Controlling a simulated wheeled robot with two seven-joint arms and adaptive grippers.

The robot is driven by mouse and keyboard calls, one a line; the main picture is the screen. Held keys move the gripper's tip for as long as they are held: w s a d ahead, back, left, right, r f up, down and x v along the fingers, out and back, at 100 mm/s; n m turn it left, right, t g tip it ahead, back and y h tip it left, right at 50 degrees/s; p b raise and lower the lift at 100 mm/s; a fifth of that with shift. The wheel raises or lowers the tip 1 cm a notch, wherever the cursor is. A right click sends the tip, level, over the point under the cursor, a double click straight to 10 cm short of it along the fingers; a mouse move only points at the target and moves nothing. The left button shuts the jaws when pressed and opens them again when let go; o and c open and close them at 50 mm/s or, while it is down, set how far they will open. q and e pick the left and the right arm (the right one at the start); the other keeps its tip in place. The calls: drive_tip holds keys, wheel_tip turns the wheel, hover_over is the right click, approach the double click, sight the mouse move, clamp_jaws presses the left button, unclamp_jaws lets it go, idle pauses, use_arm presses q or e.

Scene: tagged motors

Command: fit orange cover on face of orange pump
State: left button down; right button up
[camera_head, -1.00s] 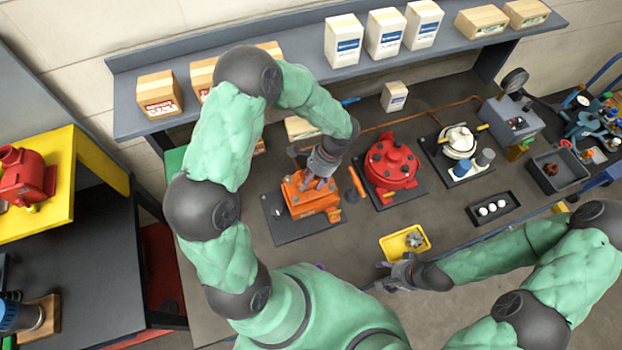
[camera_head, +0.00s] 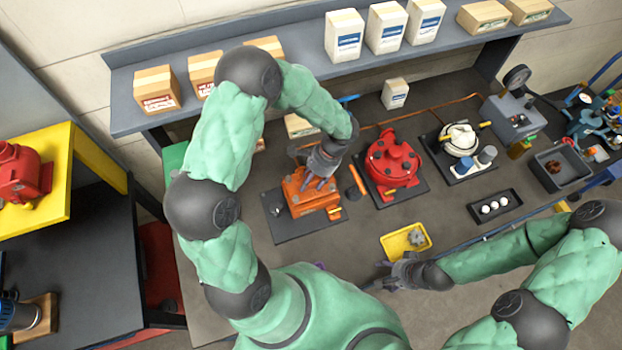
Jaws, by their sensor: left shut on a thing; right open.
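The orange pump (camera_head: 302,204) sits on a dark base plate (camera_head: 292,232) on the bench, left of the red pump. My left gripper (camera_head: 322,178) reaches down over the pump's upper right part and is shut on the orange cover. The cover is largely hidden by the fingers and blends with the pump's orange, so I cannot tell whether it is seated on the face. My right gripper (camera_head: 388,275) is open and empty at the front edge of the bench, just below the yellow tray.
A red pump (camera_head: 392,165) stands right of the orange pump, with an upright orange piece (camera_head: 357,180) between them. A yellow tray (camera_head: 393,246) holds a grey part. A black tray (camera_head: 480,212) holds white balls. A shelf (camera_head: 300,88) with boxes runs behind.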

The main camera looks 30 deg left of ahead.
sight(386, 277)
use_arm(q)
drive_tip(key=shift+w+f+b, duration=0.1)
drive_tip(key=shift+f+b, duration=0.8)
drive_tip(key=shift+f, duration=0.2)
use_arm(e)
drive_tip(key=shift+s+a+f, duration=0.1)
drive_tip(key=shift+s+f, duration=0.05)
drive_tip(key=shift+f, duration=0.35)
drive_tip(key=shift+s+f, duration=0.15)
drive_tip(key=shift+f, duration=0.35)
use_arm(q)
drive_tip(key=shift+f+b, duration=0.45)
drive_tip(key=shift+f, duration=0.05)
use_arm(e)
drive_tip(key=shift+f, duration=0.45)
use_arm(q)
drive_tip(key=shift+s+d+f, duration=0.1)
drive_tip(key=shift+s, duration=0.1)
use_arm(e)
drive_tip(key=shift+f, duration=0.1)
